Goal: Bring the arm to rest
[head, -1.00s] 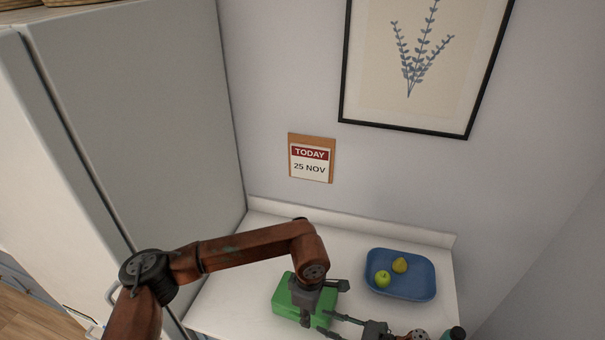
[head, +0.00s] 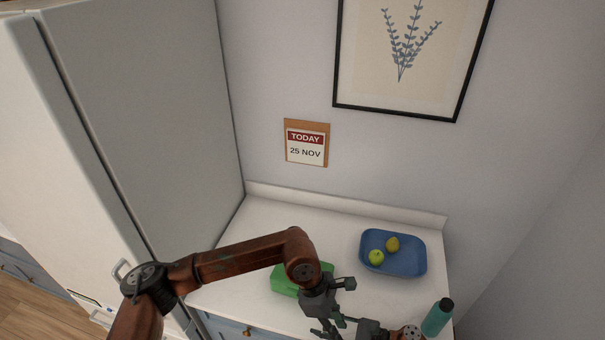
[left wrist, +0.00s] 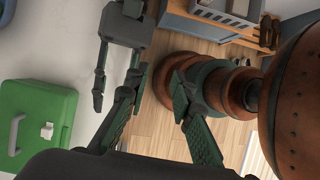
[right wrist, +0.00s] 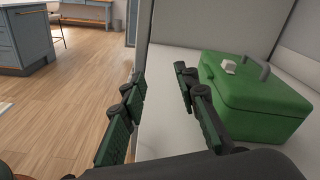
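My left arm (head: 240,256) reaches in from the left, bent over the counter. Its gripper points down at the bottom edge of the head view and is largely hidden there; the left wrist view shows its fingers (left wrist: 158,85) apart with nothing between them. My right gripper (head: 334,325) comes in from the right, close to the left one. In the right wrist view its fingers (right wrist: 160,78) are apart and empty. A green box (head: 284,280) with a grey handle stands on the counter beyond the grippers, partly hidden by my left arm. Neither gripper holds it.
The white counter (head: 290,216) has a blue tray (head: 405,266) with a green apple (head: 376,257) and a yellow pear (head: 392,244). A teal bottle (head: 437,319) stands at the right front. A tall fridge (head: 150,130) is at left. The counter's back middle is clear.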

